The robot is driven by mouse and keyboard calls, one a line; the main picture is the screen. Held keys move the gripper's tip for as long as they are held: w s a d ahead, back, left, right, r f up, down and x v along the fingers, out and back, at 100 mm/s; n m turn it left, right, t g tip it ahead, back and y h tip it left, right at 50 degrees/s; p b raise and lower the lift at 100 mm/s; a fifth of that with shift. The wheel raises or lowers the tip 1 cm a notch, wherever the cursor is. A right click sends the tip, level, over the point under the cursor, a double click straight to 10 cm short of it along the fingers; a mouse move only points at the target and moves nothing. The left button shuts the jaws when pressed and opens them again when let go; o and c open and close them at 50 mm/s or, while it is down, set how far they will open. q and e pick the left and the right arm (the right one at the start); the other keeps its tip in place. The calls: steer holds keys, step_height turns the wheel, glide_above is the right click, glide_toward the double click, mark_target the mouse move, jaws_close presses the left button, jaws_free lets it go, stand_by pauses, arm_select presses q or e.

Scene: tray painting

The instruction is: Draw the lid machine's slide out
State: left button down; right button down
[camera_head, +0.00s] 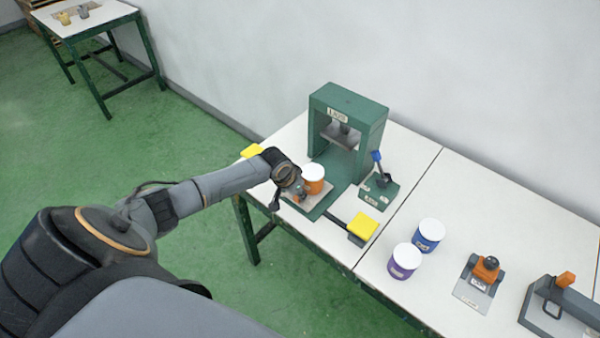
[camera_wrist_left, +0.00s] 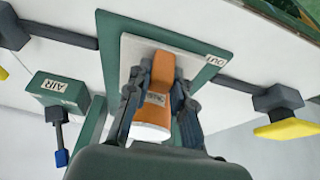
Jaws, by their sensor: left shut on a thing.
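The lid machine (camera_head: 373,115) is a green press at the back of the white table. Its pale slide plate (camera_head: 318,200) lies on the green base in front of the press opening, and it also shows in the left wrist view (camera_wrist_left: 130,57). My left gripper (camera_head: 298,188) is at the can's front left side. My right gripper is not in view.
Yellow pads (camera_head: 362,226) flank the machine on dark bars. A green AIR box (camera_head: 379,190) with a blue-knobbed lever stands at its right. A blue can (camera_head: 429,238), a purple can (camera_head: 404,263) and other devices stand farther right.

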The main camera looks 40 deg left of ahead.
arm_select(q)
steer(key=shift+s+f, duration=0.2)
steer(key=c, duration=1.2)
jaws_free()
steer(key=shift+o, duration=0.2)
steer(key=shift+s+r, duration=0.1)
steer(key=shift+r, duration=0.05)
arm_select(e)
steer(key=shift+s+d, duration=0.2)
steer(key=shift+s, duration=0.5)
arm_select(q)
steer(key=v, duration=1.2)
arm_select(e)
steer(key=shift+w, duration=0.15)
